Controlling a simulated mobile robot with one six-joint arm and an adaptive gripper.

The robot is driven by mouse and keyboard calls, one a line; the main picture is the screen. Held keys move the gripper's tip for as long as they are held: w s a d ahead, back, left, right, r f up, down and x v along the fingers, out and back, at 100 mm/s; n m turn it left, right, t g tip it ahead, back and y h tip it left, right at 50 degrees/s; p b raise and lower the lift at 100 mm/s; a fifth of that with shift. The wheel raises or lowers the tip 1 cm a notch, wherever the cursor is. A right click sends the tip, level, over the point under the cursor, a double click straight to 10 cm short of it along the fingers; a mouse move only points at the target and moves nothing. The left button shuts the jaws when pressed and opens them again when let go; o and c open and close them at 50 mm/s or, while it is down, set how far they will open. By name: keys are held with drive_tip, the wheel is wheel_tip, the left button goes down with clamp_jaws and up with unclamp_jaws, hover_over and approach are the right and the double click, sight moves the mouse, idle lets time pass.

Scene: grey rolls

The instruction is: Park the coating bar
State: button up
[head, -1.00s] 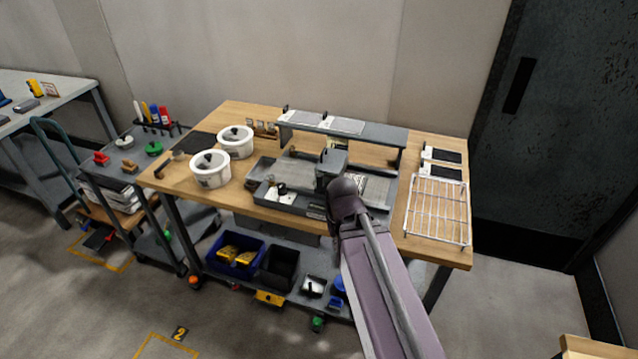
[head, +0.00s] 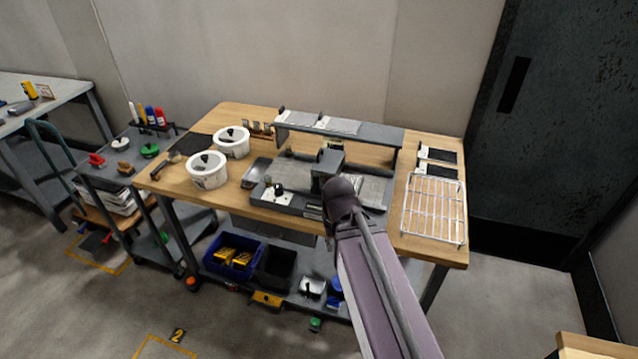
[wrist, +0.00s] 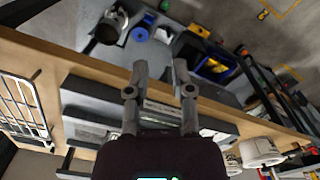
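The grey coater bed (head: 365,187) lies on the wooden bench under my arm, and it also shows in the wrist view (wrist: 85,120) behind my gripper. I cannot pick out the coating bar for certain; part of the coater is hidden by my arm and gripper. In the wrist view my gripper (wrist: 160,68) has its two grey fingers apart with nothing visible between them. The fingertips show over the bench's front edge and the lower shelf. In the head view the fingers cannot be made out.
A grey raised shelf (head: 365,131) stands behind the coater. Two white pots (head: 208,172) (head: 233,142) are on the left of the bench, and a wire rack (head: 434,210) is on the right. A blue bin (head: 217,268) and a black bin (head: 275,270) sit on the lower shelf.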

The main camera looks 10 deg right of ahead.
drive_tip(key=shift+o, duration=1)
drive_tip(key=shift+w+r+p, duration=0.3)
drive_tip(key=shift+w+r, duration=0.05)
drive_tip(key=shift+w, duration=0.05)
wheel_tip(320, 180, up, 16)
drive_tip(key=p, duration=1.6)
hover_over(316, 187)
drive_tip(key=w, duration=0.1)
drive_tip(key=shift+d+f+n, duration=0.1)
drive_tip(key=shift+n, duration=0.3)
drive_tip(key=shift+f+b, duration=0.15)
drive_tip(key=shift+b, duration=0.15)
wheel_tip(316, 187, down, 14)
drive_tip(key=b, duration=1.3)
drive_tip(key=shift+r+b, duration=0.2)
drive_tip(key=shift+b, duration=0.1)
clamp_jaws()
